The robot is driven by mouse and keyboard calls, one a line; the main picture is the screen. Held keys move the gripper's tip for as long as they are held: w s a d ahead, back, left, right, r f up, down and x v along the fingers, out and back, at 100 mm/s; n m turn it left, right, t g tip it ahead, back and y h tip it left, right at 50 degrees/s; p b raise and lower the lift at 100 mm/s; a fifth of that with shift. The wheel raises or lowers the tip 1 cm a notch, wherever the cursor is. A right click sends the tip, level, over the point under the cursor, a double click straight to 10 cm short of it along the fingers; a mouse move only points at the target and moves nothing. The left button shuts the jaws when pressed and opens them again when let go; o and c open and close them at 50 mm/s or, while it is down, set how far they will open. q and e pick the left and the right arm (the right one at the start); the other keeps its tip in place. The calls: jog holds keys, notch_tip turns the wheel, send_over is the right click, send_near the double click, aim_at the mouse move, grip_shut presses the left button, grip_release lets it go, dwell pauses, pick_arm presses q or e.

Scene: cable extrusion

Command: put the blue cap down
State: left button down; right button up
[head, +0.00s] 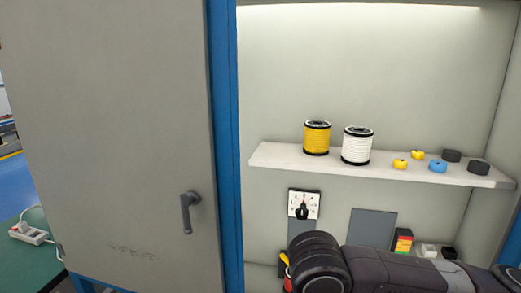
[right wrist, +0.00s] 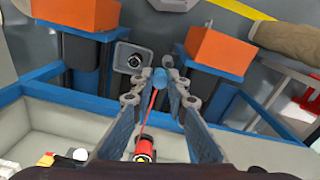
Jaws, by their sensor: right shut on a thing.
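My right gripper (right wrist: 159,84) shows in the right wrist view, its two fingers closed in on a small blue cap (right wrist: 159,76) at the tips. Nothing visible lies directly under the held cap. In the head view my dark right arm crosses the lower right and the gripper itself is hidden. Another blue cap-like piece (head: 437,166) lies on the cabinet shelf (head: 285,158), among small yellow pieces (head: 400,164) and dark pieces (head: 479,166). My left gripper is not in view.
A yellow spool (head: 317,138) and a white spool (head: 357,145) stand on the shelf. The shelf's left end is clear. Orange blocks (right wrist: 220,50) and a red object (right wrist: 146,149) show in the wrist view.

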jog(key=shift+d, duration=0.1)
jog(key=shift+w+d, duration=0.15)
jog(key=shift+d, duration=0.15)
jog(key=d, duration=1.1)
jog(key=shift+d, duration=0.15)
